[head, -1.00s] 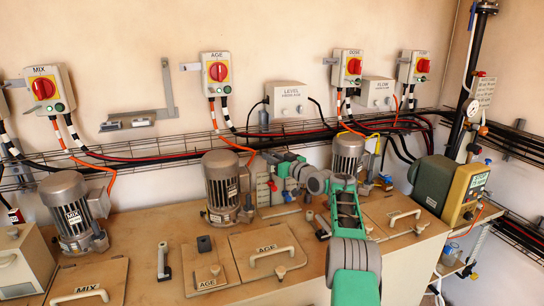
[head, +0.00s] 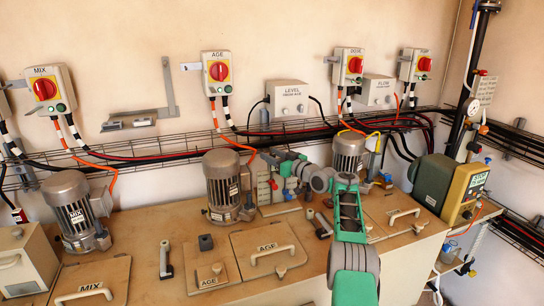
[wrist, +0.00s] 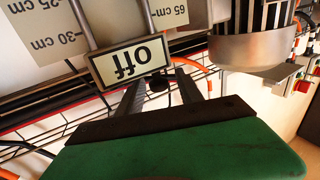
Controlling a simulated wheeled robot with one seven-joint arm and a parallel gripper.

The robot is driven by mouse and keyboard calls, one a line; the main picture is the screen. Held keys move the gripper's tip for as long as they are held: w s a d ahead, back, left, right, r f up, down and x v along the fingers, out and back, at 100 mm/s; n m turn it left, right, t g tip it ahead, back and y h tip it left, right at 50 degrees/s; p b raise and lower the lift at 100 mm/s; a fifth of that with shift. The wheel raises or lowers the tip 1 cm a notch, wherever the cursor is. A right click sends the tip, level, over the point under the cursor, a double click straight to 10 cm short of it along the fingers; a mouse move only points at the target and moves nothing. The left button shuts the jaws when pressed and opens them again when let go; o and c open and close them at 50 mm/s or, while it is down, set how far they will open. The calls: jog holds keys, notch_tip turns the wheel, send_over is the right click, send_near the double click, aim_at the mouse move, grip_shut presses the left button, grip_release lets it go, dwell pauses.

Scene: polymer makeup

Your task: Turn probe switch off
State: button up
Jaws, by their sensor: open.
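In the wrist view, upside down, a pale plate with a dark frame reads "off" (wrist: 129,61). Just below its right side is a small dark round knob (wrist: 157,82); I cannot tell if it is the probe switch. My gripper (wrist: 158,88) is open, with its two dark fingers on either side of this knob and no clear contact. In the head view, the grey LEVEL box (head: 287,100) is on the wall, with small knobs on its front. My arm reaches toward the area below it, and the fingertips are hard to make out there.
The AGE motor (head: 221,180) stands close to the left of my gripper, and the DOSE motor (head: 348,153) to the right. A wire cable tray (head: 190,141) with red and black cables runs along the wall. Upside-down cm labels (wrist: 60,40) show beyond the fingers.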

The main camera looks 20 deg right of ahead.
jog(key=shift+s+d+f+b, duration=0.1)
jog(key=shift+s+d+b, duration=0.15)
jog(key=shift+s+b, duration=0.2)
jog(key=b+v, duration=0.2)
jog(key=v, duration=0.5)
jog(key=shift+a, duration=0.15)
